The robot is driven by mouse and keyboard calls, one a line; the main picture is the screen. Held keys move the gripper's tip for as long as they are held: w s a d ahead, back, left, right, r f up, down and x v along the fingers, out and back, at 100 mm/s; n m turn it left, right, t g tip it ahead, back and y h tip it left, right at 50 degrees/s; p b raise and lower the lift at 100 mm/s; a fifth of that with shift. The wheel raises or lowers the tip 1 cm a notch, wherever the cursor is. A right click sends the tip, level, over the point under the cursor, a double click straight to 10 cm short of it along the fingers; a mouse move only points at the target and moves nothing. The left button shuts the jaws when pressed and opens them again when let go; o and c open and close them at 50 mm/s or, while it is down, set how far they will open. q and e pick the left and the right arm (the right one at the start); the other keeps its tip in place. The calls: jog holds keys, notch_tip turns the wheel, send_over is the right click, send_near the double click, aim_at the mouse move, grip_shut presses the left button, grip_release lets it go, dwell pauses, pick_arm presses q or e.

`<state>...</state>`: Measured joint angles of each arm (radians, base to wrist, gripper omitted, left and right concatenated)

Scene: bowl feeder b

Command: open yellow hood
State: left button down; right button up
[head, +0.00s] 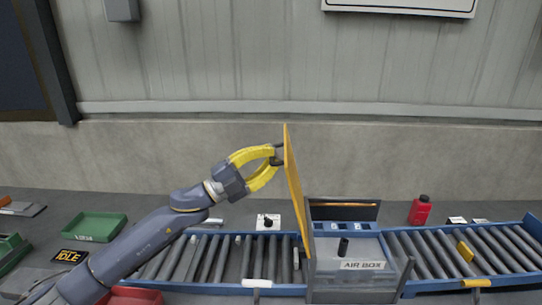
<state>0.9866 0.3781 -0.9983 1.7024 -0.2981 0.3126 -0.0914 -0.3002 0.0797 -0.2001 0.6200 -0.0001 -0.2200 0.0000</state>
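The yellow hood (294,195) stands raised, close to upright and seen almost edge-on, at the left side of the grey box labelled "AIR BOX" (363,265). My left gripper (278,154) is at the left face of the hood, near its top. Its yellow fingers curve in towards the panel, and the dark fingertips are at or very near it. Whether they grip a part of the hood cannot be made out. My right gripper is not in view.
Blue-framed roller conveyors run left and right of the box; the right one (470,250) has yellow pieces on it. A red bottle (420,211) stands behind it. A green tray (95,227) lies at the left. A concrete wall (420,160) closes off the back.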

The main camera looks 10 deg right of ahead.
pick_arm(q)
jog(key=d, duration=0.1)
jog(key=d+r, duration=0.1)
jog(key=d, duration=0.1)
jog(key=s+d, duration=0.1)
jog(key=shift+d+r, duration=0.4)
jog(key=c, duration=1.5)
grip_release()
jog(key=v, duration=1.2)
jog(key=shift+w, duration=0.1)
